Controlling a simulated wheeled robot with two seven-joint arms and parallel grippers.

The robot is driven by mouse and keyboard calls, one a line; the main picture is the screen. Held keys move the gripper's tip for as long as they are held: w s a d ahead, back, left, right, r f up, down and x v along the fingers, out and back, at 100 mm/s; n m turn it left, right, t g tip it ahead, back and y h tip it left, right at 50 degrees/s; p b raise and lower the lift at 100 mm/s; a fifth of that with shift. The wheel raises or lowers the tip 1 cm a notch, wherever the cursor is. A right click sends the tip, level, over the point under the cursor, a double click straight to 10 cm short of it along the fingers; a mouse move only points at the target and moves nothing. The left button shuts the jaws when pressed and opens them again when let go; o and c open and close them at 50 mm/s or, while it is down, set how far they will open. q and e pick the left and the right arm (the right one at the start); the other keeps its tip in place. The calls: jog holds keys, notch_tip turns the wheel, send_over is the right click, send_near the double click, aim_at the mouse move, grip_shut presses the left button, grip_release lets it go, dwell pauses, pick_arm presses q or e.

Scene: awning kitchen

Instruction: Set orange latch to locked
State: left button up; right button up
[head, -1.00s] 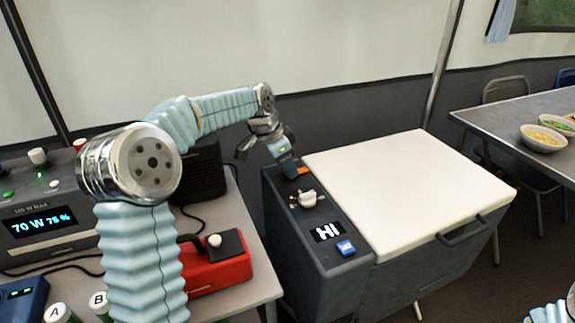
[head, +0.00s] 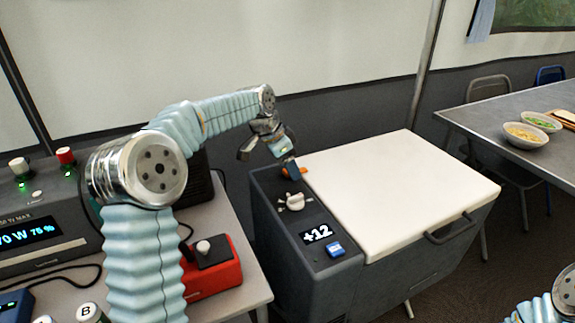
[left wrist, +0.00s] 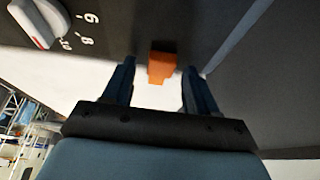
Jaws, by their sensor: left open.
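The orange latch (head: 296,171) is on the dark control strip of the cooler (head: 395,195), at its far end beside the white lid. My left gripper (head: 288,162) is just above it, pointing down, and partly hides it. In the left wrist view the orange latch (left wrist: 161,66) shows as a small block between the two dark fingers of my open left gripper (left wrist: 157,88). There is a gap on both sides, and the fingers do not visibly grip it. Only part of my right arm shows at the lower right; its gripper is out of view.
A table at left holds a red device (head: 212,268) and a power unit (head: 42,235). A table with bowls (head: 525,136) stands at right.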

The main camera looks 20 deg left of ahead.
pick_arm(q)
jog(key=v, duration=1.3)
jog(key=shift+r, duration=0.35)
jog(key=shift+s+a, duration=0.1)
